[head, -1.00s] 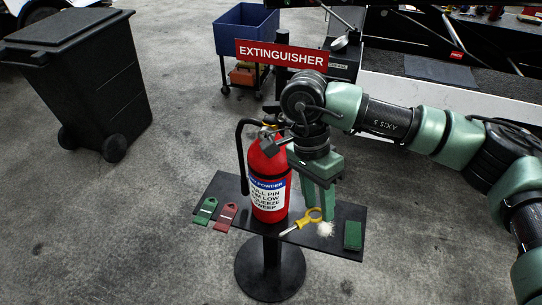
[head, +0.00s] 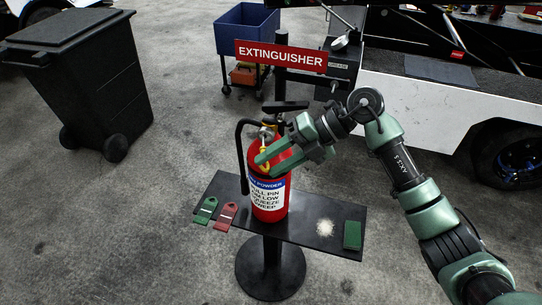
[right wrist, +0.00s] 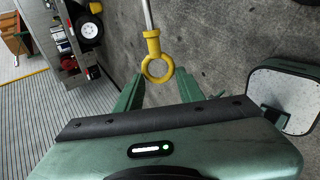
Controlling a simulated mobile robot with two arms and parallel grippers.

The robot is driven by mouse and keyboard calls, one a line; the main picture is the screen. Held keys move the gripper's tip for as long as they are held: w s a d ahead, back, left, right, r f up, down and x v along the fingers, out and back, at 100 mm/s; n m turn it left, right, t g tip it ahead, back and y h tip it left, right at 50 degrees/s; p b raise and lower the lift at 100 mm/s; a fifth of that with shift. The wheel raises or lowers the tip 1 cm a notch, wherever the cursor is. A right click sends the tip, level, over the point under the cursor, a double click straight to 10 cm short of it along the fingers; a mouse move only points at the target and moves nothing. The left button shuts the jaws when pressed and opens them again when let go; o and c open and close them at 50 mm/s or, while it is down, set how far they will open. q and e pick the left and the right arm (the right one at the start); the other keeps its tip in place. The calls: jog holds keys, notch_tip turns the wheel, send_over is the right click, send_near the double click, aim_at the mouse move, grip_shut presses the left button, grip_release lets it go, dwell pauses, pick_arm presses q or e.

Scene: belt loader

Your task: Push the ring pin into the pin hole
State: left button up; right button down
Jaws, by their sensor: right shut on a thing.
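The red fire extinguisher (head: 270,211) stands upright on a small dark table, with its black handle and valve (head: 268,131) at the top. My right gripper (head: 262,163) is in front of the extinguisher's upper part, shut on the yellow ring pin (head: 264,151). In the right wrist view, the pin's yellow ring (right wrist: 157,69) lies between the green fingers and its thin metal shaft points away from the gripper. The pin hole cannot be made out, and I cannot tell whether the shaft touches the valve. My left gripper is not in view.
The extinguisher sign (head: 281,55) stands behind. A black bin (head: 85,85) is at the left on open floor.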

jog(key=m+t, duration=0.1)
jog(key=w+m+t, duration=0.1)
jog(key=w+m+t+y, duration=0.1)
jog(key=shift+w+a+f+m+t, duration=0.15)
jog(key=shift+a+f+m+t, duration=0.15)
jog(key=shift+f+m+t, duration=0.1)
jog(key=shift+d, duration=0.1)
jog(key=shift+w+d+b, duration=0.3)
jog(key=shift+w, duration=0.6)
jog(key=shift+w+d+b, duration=0.25)
jog(key=shift+w, duration=0.7)
jog(key=shift+w+d+b, duration=0.3)
jog(key=shift+w, duration=0.6)
jog(key=shift+w+d+b, duration=0.3)
jog(key=shift+w+b, duration=0.2)
jog(key=shift+w, duration=0.5)
jog(key=shift+w+d+b, duration=0.3)
jog(key=shift+w+b, duration=0.2)
jog(key=shift+w, duration=0.45)
jog(key=shift+w+d+r, duration=0.1)
jog(key=shift+r, duration=0.05)
